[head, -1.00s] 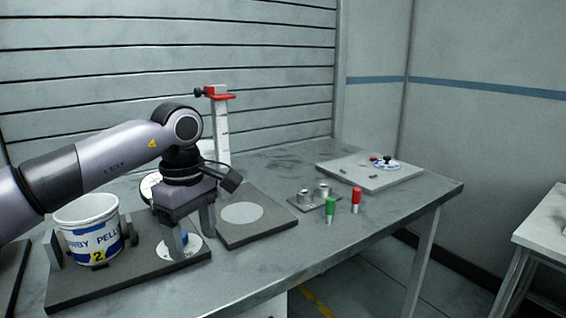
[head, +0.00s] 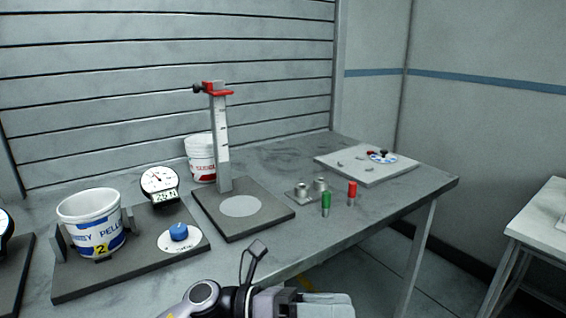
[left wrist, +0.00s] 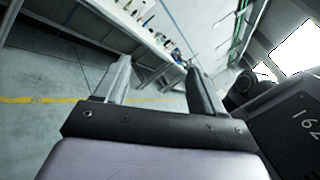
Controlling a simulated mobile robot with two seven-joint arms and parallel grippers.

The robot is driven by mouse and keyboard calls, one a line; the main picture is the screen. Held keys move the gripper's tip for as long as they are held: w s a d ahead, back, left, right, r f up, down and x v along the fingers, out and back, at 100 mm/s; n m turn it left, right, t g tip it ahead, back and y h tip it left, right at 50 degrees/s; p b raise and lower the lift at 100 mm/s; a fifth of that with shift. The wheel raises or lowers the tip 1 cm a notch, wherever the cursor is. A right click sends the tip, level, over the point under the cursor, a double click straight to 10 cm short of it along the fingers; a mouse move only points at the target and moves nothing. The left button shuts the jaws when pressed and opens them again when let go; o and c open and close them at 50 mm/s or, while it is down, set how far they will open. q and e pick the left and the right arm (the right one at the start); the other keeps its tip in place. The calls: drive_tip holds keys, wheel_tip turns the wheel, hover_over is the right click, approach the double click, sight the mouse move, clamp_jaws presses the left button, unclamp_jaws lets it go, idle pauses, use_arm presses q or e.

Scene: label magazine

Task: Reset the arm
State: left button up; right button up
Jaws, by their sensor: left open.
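My left gripper (head: 305,303) is at the bottom edge of the head view, in front of the table's near edge and away from everything on the table. In the left wrist view its two fingers (left wrist: 158,88) stand apart with nothing between them, so it is open and empty. A white tub (head: 92,222) with a blue label sits between brackets on a dark base at the left. A blue knob (head: 179,232) on a white disc stands on the same base. My right gripper is in neither view.
On the grey table (head: 330,237) stand a dial gauge (head: 159,183), a white post with red top (head: 221,140), a red-labelled tub (head: 201,160), a green cylinder (head: 326,204), a red cylinder (head: 352,193) and a light board (head: 345,165). Open floor lies beyond the front edge.

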use_arm(q)
drive_tip(key=w+a+f+n+t+y, duration=0.1)
drive_tip(key=a+f+n+t+y, duration=0.2)
drive_tip(key=n+t, duration=0.5)
drive_tip(key=w+a+f+n+t+y+p, duration=0.1)
drive_tip(key=a+f+n+t+y, duration=0.3)
drive_tip(key=n, duration=0.8)
drive_tip(key=w+a+f+n+t, duration=0.1)
drive_tip(key=a+f+n+t, duration=0.1)
drive_tip(key=a+n+t, duration=0.65)
drive_tip(key=s+a+f+n+g+y, duration=0.4)
drive_tip(key=s+a+f+n+y, duration=0.1)
drive_tip(key=s+a+f+n, duration=0.1)
drive_tip(key=s+a+f+n+g+y+p, duration=0.1)
drive_tip(key=s+a+f+n+g+y, duration=0.2)
drive_tip(key=s+f+n, duration=0.6)
wheel_tip(320, 180, down, 4)
drive_tip(key=a+n+y, duration=0.1)
drive_tip(key=a+y, duration=0.1)
drive_tip(key=shift+s+a+r+n+g, duration=0.2)
drive_tip(key=shift+s+a+n+g, duration=0.05)
drive_tip(key=shift+a+n+g, duration=0.15)
